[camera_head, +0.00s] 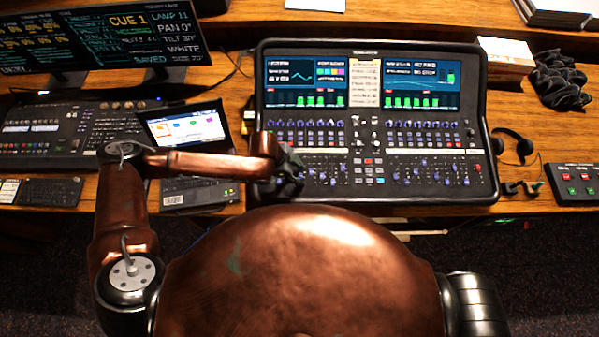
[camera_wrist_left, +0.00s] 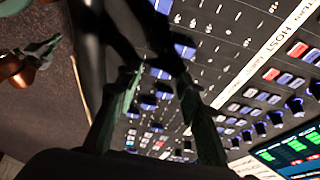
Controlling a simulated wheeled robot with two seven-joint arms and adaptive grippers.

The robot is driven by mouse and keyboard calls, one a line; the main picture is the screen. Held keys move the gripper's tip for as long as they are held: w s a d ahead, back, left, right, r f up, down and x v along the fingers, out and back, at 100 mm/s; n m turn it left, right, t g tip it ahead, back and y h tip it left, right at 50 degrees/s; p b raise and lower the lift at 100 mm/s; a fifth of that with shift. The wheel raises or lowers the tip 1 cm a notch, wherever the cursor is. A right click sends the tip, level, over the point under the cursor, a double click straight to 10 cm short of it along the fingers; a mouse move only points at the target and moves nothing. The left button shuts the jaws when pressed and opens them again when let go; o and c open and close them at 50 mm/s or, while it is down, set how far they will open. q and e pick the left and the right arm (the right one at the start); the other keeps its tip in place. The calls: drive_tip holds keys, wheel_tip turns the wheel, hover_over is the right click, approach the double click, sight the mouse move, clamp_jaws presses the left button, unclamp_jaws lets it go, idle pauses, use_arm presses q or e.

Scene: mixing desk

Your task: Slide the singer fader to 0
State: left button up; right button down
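The mixing desk (camera_head: 372,195) stands on the wooden table with several rows of small blue-capped faders and knobs. I cannot read which fader is the singer one. My left gripper (camera_head: 290,178) is over the desk's near left corner and hides some controls there. In the left wrist view its two dark green fingers (camera_wrist_left: 160,80) are apart, with blue-capped controls behind and between them. I see nothing held; contact with a cap cannot be told. My right gripper (camera_wrist_left: 38,50) seems to show small at that view's left edge, over the floor.
A laptop (camera_head: 187,127) and a lighting console (camera_head: 45,145) stand to the left. Headphones (camera_head: 518,142), a button box (camera_head: 577,183) and a dark crumpled heap (camera_head: 558,80) lie to the right. My arm passes low over the laptop's keyboard side.

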use_arm(q)
drive_tip(key=shift+s, duration=0.15)
drive_tip(key=shift+w+f, duration=0.1)
drive_tip(key=shift+w, duration=0.1)
drive_tip(key=shift+c, duration=0.5)
drive_tip(key=shift+s+d, duration=0.1)
drive_tip(key=shift+s, duration=0.05)
drive_tip(key=c, duration=0.5)
clamp_jaws()
